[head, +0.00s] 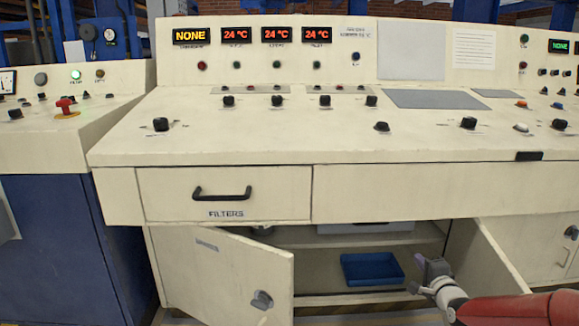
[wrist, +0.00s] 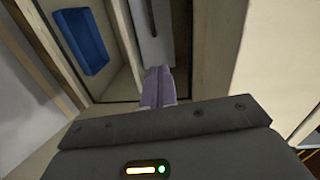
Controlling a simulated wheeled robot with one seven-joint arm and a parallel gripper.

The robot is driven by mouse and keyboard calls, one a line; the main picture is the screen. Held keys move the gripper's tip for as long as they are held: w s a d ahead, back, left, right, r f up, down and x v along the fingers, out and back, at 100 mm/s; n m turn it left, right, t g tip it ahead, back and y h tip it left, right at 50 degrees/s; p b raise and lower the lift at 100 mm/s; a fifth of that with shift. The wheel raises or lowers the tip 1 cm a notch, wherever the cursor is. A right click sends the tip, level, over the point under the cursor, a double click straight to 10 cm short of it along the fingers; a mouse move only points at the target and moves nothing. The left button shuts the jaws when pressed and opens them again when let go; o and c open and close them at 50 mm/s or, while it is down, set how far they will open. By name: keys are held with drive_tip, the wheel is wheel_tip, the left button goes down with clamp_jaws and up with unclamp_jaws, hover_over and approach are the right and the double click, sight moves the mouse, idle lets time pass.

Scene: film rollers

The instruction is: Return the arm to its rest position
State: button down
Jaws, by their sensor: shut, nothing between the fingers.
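My gripper (head: 419,264) is in front of the open lower cabinet, near its right door. Its arm reaches in from the bottom right in the head view. In the wrist view the two purple fingers of my gripper (wrist: 158,88) are together with nothing between them. A blue tray (head: 372,280) lies on the cabinet shelf to the left of my gripper, apart from it. The tray (wrist: 80,40) also shows at the upper left of the wrist view.
The left cabinet door (head: 225,275) and the right door (head: 480,262) stand open on either side of the shelf. The FILTERS drawer (head: 225,180) above is closed. The cream control console (head: 280,145) with knobs and displays overhangs the cabinet.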

drive_tip(key=s+a+r+n+g+h+p, duration=0.1)
drive_tip(key=s+a+r+n+g, duration=0.25)
drive_tip(key=a+n, duration=0.2)
drive_tip(key=s+a+r+n+g+h+p, duration=0.1)
drive_tip(key=s+a+r+n+g, duration=0.1)
drive_tip(key=s+a+n+g, duration=0.4)
drive_tip(key=s+a+r+n+p, duration=0.1)
drive_tip(key=s+a+r, duration=0.2)
drive_tip(key=s, duration=0.7)
drive_tip(key=s+a+r+n+g+p, duration=0.1)
drive_tip(key=s+a+r, duration=0.3)
drive_tip(key=s, duration=0.5)
drive_tip(key=s+a+r+n+g+p, duration=0.1)
drive_tip(key=s+a+r+n, duration=0.1)
drive_tip(key=s, duration=0.8)
drive_tip(key=shift+s+a+r+n+y, duration=0.3)
drive_tip(key=shift+a+r+n+y, duration=0.1)
drive_tip(key=shift+a+r, duration=0.35)
drive_tip(key=shift+d, duration=0.15)
